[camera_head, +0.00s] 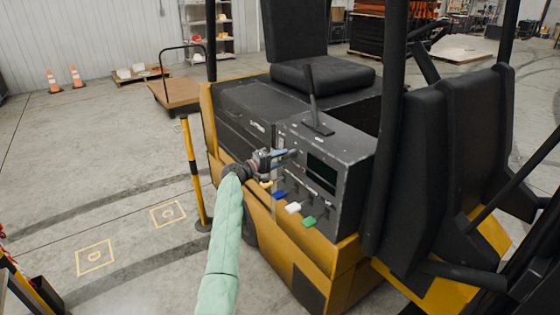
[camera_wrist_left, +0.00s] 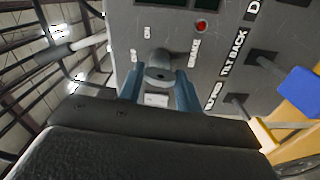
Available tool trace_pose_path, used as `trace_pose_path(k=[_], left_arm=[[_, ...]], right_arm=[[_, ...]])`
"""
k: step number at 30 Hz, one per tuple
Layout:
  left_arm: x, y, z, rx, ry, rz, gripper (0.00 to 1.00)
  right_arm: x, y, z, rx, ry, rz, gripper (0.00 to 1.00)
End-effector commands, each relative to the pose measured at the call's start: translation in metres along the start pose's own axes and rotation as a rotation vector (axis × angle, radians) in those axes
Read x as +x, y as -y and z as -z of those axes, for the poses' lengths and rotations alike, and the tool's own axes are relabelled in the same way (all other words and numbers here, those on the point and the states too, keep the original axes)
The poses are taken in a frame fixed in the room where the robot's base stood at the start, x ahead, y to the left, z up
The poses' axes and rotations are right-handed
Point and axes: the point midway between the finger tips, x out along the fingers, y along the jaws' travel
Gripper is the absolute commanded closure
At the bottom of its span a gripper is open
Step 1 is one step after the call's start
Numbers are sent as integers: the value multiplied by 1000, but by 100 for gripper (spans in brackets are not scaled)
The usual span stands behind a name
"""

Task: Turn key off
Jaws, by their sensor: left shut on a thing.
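The ignition key (camera_wrist_left: 160,72) is a grey round-headed piece on the dark control panel (camera_wrist_left: 180,22) in the wrist view. My left gripper (camera_wrist_left: 160,95) has its two blue-grey fingers on either side of the key and is shut on it. White lettering surrounds the key; "ON" seems readable beside it. In the head view my left gripper (camera_head: 292,156) reaches the panel (camera_head: 344,150) of the yellow and black forklift (camera_head: 316,243). The key itself is hidden there by the fingers. My right gripper is not in view.
Levers with blue (camera_head: 279,195), white (camera_head: 293,208) and green (camera_head: 309,222) knobs stick out below the panel. A red button (camera_wrist_left: 201,25) sits near the key. A seat (camera_head: 322,75) is behind, a yellow-black post (camera_head: 193,170) to the left. Floor at left is mostly open.

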Motion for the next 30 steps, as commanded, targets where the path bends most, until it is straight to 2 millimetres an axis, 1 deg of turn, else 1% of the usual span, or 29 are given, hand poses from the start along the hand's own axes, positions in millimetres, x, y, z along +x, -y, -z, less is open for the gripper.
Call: trace_pose_path(k=[4,10,26,27,30], left_arm=[[-1,1,1,-75,-2,1,88],[-1,0,1,-138,-2,1,88],[-1,1,1,-163,-2,1,88],[-1,1,1,-162,-2,1,62],[-1,0,1,-162,-2,0,44]], right_arm=[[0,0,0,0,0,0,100],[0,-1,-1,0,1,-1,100],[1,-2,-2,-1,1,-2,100],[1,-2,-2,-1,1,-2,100],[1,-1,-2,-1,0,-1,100]])
